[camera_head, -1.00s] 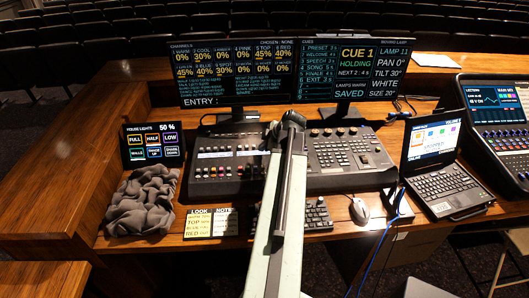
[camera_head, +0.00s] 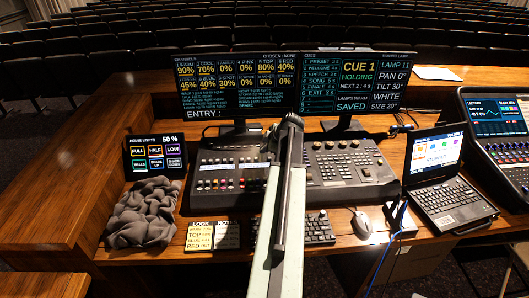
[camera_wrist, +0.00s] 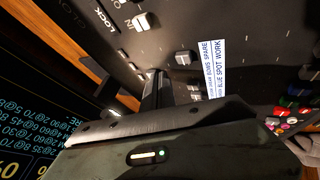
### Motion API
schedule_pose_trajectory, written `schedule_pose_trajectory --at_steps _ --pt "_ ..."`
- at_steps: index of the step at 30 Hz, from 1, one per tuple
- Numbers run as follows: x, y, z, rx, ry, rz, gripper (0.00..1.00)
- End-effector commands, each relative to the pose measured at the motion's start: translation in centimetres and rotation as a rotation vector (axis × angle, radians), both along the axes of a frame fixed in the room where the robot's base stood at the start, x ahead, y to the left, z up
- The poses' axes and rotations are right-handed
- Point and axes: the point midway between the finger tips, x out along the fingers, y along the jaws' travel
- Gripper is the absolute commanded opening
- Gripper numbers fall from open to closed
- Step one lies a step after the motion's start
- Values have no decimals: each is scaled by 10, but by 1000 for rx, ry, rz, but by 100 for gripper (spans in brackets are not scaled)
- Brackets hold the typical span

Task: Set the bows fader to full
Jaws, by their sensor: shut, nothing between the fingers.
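In the head view the mixing desk (camera_head: 228,171) stands behind my arm, with rows of small keys and caps on its left part. My gripper tip is hidden there behind my arm. In the wrist view my gripper (camera_wrist: 160,85) is shut and empty, its dark fingers close to the desk surface. A white label strip (camera_wrist: 211,68) with the words BOWS, SPARE, BLUE, SPOT and WORK lies right of the fingers. A pale fader cap (camera_wrist: 184,57) sits between fingers and strip, apart from the fingertips. Another cap (camera_wrist: 145,21) is further up. Which cap is the bows fader I cannot tell.
Two monitors, left (camera_head: 238,83) and right (camera_head: 352,80), stand behind the desk. A grey cloth (camera_head: 142,212) and a house lights panel (camera_head: 156,153) are at left. A keyboard (camera_head: 318,229), mouse (camera_head: 361,222) and laptop (camera_head: 445,188) are at front right. Coloured buttons (camera_wrist: 290,112) show right in the wrist view.

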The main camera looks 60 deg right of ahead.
Motion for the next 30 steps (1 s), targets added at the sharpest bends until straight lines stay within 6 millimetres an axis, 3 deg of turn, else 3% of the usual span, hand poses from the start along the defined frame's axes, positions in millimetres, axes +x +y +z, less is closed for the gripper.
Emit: schedule_pose_trajectory --at_steps 8,16,18,24,30 --pt "-1 5 0 1 0 2 0" --pt "-13 44 0 0 0 11 0" --pt "-23 42 26 0 0 9 0" --pt "-50 50 66 0 -1 10 0" --pt "-66 54 82 0 0 11 0"
